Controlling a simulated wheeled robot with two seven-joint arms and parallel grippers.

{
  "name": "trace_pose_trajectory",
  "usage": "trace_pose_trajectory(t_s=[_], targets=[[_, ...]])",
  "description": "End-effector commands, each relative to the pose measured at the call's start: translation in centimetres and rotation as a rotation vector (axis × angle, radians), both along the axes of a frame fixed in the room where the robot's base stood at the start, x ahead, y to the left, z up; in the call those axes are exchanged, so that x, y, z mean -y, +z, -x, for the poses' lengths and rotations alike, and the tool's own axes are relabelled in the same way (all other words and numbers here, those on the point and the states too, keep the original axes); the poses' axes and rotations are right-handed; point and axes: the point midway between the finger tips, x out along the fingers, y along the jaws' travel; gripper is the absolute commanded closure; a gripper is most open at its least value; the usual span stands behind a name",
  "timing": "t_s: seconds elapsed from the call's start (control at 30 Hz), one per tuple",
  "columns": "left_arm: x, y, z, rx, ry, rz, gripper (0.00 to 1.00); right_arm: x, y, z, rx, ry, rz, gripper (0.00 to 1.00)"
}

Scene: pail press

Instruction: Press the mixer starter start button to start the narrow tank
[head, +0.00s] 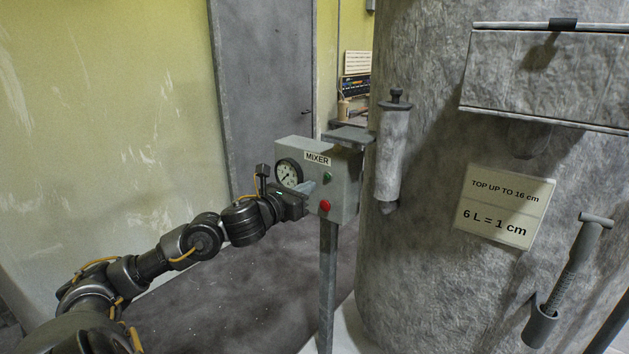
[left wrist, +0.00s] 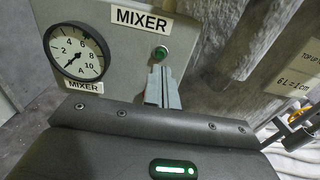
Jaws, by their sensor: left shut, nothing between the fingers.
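The mixer starter is a grey box (head: 344,192) labelled MIXER, on a post beside the large rough grey tank (head: 430,260). Its green button (head: 328,177) sits above a red button (head: 325,206). The green button also shows in the left wrist view (left wrist: 162,53), just beyond my fingertips. My left gripper (head: 311,185) is shut and empty in front of the box, its tips slightly left of and below the green button in the head view. I cannot tell whether the tips touch the box. My right gripper is not in view.
A round dial gauge (head: 289,173) is on the box's left, close to my left gripper. The tank carries a sign (head: 505,206), a hinged-looking box (head: 545,78) and a cylinder with a knob (head: 392,150). A grey door (head: 265,90) stands behind. Floor left of the post is clear.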

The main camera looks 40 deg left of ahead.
Motion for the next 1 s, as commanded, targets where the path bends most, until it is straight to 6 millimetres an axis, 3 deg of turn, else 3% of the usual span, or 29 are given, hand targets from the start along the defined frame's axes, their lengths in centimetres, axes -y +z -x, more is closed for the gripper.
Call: trace_pose_trajectory(t_s=[0.17, 0.4, 1.0], targets=[[0.0, 0.3, -2.4, 0.001, -0.001, 0.003, 1.0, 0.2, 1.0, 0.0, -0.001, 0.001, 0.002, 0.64], [0.0, -0.1, -4.2, 0.0, -0.001, 0.001, 1.0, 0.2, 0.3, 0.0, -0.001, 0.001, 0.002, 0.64], [-0.1, -0.1, -4.8, -0.001, -0.001, 0.001, 1.0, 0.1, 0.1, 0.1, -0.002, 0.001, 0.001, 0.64]])
